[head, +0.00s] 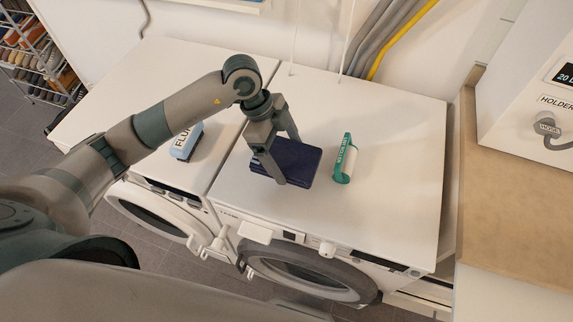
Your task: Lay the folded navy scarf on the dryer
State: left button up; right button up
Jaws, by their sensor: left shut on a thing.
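The folded navy scarf (302,162) is a dark blue, flat block over the white top of the right-hand machine (400,130). This machine has a dark-rimmed round door; I cannot tell from its markings whether it is the dryer. My left gripper (286,160) points down and is shut on the scarf, one finger on its near side and the other at its far side. The fingers hide part of the scarf's left end. The scarf lies level, on the top or very close above it; I cannot tell which. My right gripper is not in view.
A blue and white labelled item (187,141) is on the left-hand machine (100,100). A wooden counter (515,200) borders the right side. The right machine's top is clear at right.

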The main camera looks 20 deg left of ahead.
aim_at(286, 167)
pick_arm(q)
jog(key=shift+f, duration=0.9)
notch_tip(286, 167, down, 2)
jog(key=shift+f+p, duration=0.2)
jog(key=shift+p, duration=0.4)
jog(key=shift+f, duration=0.65)
jog(key=o, duration=1.2)
jog(key=b+v, duration=0.2)
jog(key=v, duration=1)
jog(key=shift+b, duration=0.4)
